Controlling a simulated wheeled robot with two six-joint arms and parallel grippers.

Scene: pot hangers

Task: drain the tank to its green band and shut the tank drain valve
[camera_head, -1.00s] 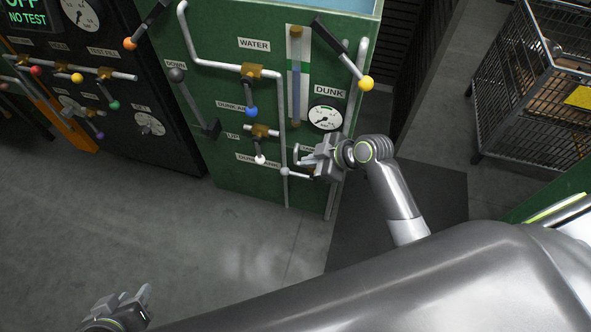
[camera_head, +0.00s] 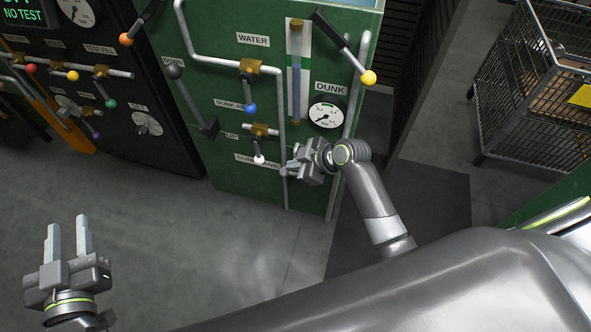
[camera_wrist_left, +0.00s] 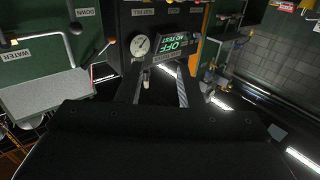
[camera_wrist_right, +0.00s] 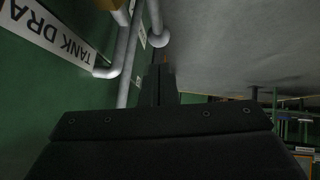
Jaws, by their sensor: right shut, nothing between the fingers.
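The green tank cabinet (camera_head: 240,120) carries a sight tube (camera_head: 296,82) on a white plate with a green band; blue liquid shows in the tube, but its exact level against the band is hard to read. The tank drain label (camera_wrist_right: 50,38) shows partly in the right wrist view, beside pipework with a round grey end (camera_wrist_right: 159,38). My left gripper (camera_head: 67,236) is open and empty, low at the left, away from the panel.
Levers with blue (camera_head: 249,108), white (camera_head: 259,160) and yellow (camera_head: 369,77) knobs and a dunk gauge (camera_head: 326,115) are near my right arm. A black test panel (camera_head: 130,120) stands left, a wire cage (camera_head: 535,95) right.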

